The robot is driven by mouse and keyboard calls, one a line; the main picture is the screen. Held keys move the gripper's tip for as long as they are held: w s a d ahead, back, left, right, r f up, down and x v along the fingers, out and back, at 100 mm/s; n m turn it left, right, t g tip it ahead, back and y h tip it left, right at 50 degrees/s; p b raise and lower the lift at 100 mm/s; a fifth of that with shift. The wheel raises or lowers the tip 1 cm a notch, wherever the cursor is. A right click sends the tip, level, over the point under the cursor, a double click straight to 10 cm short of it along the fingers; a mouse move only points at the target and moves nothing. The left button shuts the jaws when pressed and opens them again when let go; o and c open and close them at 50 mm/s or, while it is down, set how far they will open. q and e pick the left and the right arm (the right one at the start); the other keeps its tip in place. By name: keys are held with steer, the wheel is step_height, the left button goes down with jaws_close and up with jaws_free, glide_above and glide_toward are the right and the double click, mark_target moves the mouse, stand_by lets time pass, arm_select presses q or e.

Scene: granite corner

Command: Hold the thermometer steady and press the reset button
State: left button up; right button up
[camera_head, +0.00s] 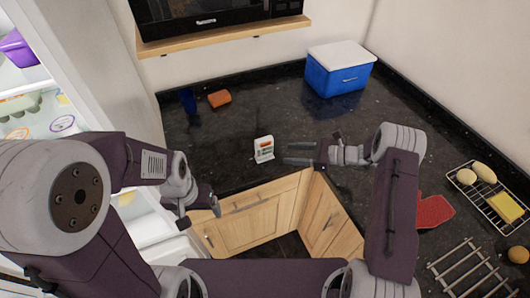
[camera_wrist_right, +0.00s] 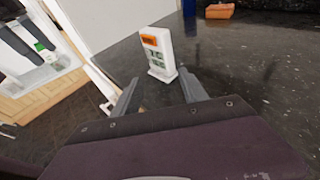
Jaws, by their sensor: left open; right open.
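The thermometer (camera_head: 264,149) is a small white upright device with an orange patch and a grey display, standing on the dark counter near its front edge. In the right wrist view the thermometer (camera_wrist_right: 157,54) stands just beyond and between my fingertips, apart from them. My right gripper (camera_head: 298,153) is open and empty, to the right of the thermometer, fingers pointing at it; it also shows in the right wrist view (camera_wrist_right: 160,92). My left gripper (camera_head: 200,211) is open and empty, low and left, in front of the cabinets. I cannot make out the reset button.
A blue cooler (camera_head: 340,75) with a white lid stands at the back. An orange sponge (camera_head: 219,98) and a dark blue cup (camera_head: 188,101) are at the back left. A red cloth (camera_head: 433,211) and a wire rack (camera_head: 505,207) with food lie right. An open fridge (camera_head: 40,105) is left.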

mark_target(268, 153)
steer(key=shift+w+a+f, duration=0.15)
steer(key=shift+a, duration=0.1)
steer(key=b+x, duration=0.2)
steer(key=x, duration=0.6)
steer(key=shift+f+b, duration=0.15)
steer(key=shift+b, duration=0.25)
steer(key=shift+w+a, duration=0.2)
steer(key=shift+a, duration=0.45)
arm_select(q)
step_height(268, 153, down, 3)
steer(key=shift+f, duration=0.2)
arm_select(e)
jaws_close()
arm_select(q)
jaws_close()
